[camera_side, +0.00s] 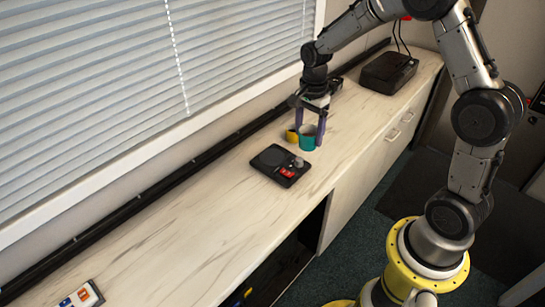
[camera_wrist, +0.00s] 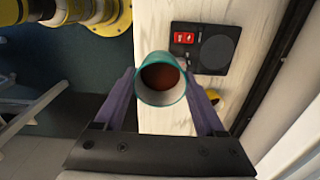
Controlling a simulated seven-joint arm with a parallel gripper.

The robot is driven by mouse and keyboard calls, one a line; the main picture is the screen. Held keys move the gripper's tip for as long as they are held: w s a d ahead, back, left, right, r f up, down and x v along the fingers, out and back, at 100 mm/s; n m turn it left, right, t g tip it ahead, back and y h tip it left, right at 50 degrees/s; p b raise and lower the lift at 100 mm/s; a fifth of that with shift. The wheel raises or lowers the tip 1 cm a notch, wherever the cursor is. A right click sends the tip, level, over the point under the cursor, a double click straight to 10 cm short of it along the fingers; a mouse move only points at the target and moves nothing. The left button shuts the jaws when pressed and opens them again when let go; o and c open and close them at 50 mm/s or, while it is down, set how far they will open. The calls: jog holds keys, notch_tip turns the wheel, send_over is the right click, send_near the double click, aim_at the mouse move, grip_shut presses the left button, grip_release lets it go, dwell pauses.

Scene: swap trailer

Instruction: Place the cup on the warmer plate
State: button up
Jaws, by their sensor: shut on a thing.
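The teal cup (camera_side: 308,139) is upright between the purple fingers of my gripper (camera_side: 308,118) in the side view. In the wrist view the cup (camera_wrist: 161,79) shows a white inside and brown contents, with a finger of my gripper (camera_wrist: 162,105) on each side of it. My gripper is shut on the cup. The warmer (camera_side: 280,165) is a black unit on the counter, just left of and in front of the cup. Its round dark plate (camera_wrist: 217,50) and red switch (camera_wrist: 184,38) show in the wrist view. I cannot tell whether the cup touches the counter.
A yellow cup (camera_side: 292,135) stands close behind the teal cup and beside the warmer. A black box (camera_side: 388,70) with cables sits at the far end of the counter (camera_side: 180,235). A small colourful packet (camera_side: 82,296) lies at the near end. The counter between is clear.

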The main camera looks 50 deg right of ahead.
jog(key=shift+w+a, duration=0.25)
jog(key=shift+a, duration=0.35)
jog(key=shift+w+a+f+n, duration=0.15)
jog(key=shift+w+n, duration=0.1)
jog(key=shift+n, duration=0.05)
jog(key=w+f, duration=0.3)
jog(key=w, duration=0.1)
jog(key=w+d+f, duration=0.1)
jog(key=w+f, duration=0.1)
jog(key=w, duration=0.2)
jog(key=w+d+f, duration=0.1)
jog(key=w+f, duration=0.2)
jog(key=w, duration=0.1)
jog(key=shift+w+d+f, duration=0.2)
jog(key=shift+f, duration=0.15)
jog(key=shift+w+d+f, duration=0.1)
jog(key=shift+w+f, duration=0.3)
jog(key=shift+f, duration=1.6)
jog(key=shift+f, duration=0.1)
jog(key=o, duration=1.5)
jog(key=shift+f, duration=0.1)
jog(key=shift+c, duration=0.2)
